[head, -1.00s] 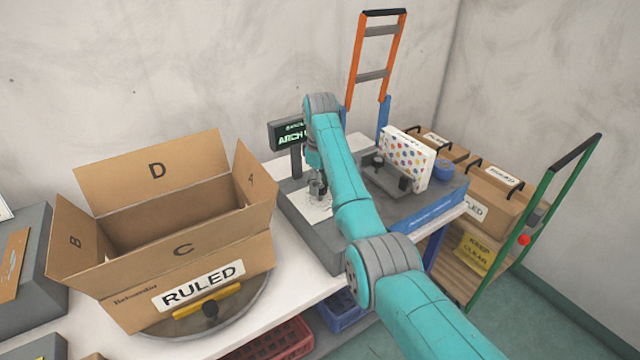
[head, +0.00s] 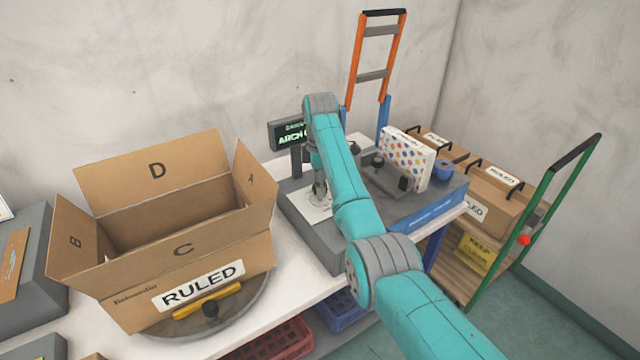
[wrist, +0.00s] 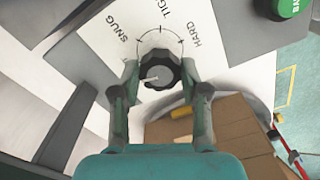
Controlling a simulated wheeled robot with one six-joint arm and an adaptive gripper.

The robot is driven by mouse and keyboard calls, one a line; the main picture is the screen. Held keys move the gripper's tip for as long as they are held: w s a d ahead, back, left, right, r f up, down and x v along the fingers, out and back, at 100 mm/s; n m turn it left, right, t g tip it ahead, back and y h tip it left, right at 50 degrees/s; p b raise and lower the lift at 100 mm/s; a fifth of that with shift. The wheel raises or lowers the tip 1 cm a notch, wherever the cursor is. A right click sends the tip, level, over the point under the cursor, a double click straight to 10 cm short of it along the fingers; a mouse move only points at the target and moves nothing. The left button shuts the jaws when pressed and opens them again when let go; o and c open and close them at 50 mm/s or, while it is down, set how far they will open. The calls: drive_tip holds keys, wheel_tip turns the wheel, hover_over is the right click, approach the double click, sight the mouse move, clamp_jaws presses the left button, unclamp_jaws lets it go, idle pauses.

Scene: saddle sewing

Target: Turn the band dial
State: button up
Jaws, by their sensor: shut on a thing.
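The band dial (wrist: 158,70) is a black scalloped knob on a white plate (wrist: 100,45) in the wrist view. The plate has an arc of tick marks and the words SNUG, HARD and a partly cut-off TIG. A pale mark on the knob points to the left. My gripper (wrist: 159,76) has one finger on each side of the knob and is shut on it. In the head view my gripper (head: 320,186) points down at the white plate (head: 312,208), and the dial is hidden there.
A display (head: 292,134) stands behind my arm. An open carton (head: 190,250) labelled RULED sits on a turntable (head: 255,305) at the left. A dotted box (head: 408,160) and a blue tape roll (head: 443,170) are at the right. A green button (wrist: 290,6) is near the dial.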

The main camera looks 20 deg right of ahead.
idle(0.3)
drive_tip(key=o, duration=1.1)
drive_tip(key=shift+o, duration=0.2)
